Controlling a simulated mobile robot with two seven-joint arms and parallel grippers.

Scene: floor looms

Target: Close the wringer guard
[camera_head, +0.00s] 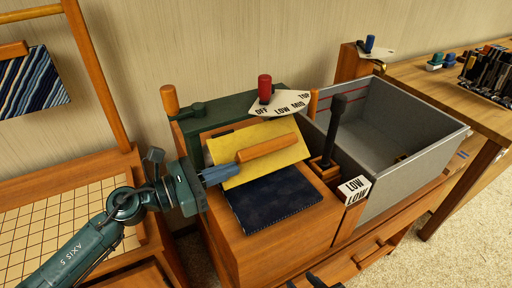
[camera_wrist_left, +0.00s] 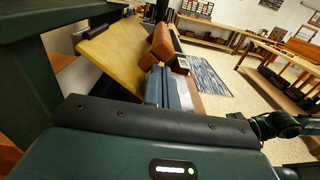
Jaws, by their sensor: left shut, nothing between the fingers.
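The wringer guard, a yellow panel (camera_head: 262,142), stands tilted over the wooden cabinet, behind a dark blue cloth (camera_head: 270,200). Its orange wooden handle (camera_head: 268,146) runs across its face. My left gripper (camera_head: 222,173) is shut and empty, with its blue fingers in front of the guard near the handle's left end. I cannot tell whether they touch. In the left wrist view the fingers (camera_wrist_left: 167,88) point toward the handle (camera_wrist_left: 162,42), with the yellow guard (camera_wrist_left: 115,52) beside it. Dark tips at the bottom edge (camera_head: 316,280) seem to be my right gripper, mostly cut off.
A dark green housing (camera_head: 225,117) stands behind the guard, with a red-knobbed selector plate (camera_head: 284,103) above. To the right are a black lever (camera_head: 334,125), a LOW block (camera_head: 354,190) and a grey tub (camera_head: 425,160). A loom frame (camera_head: 97,80) stands at left.

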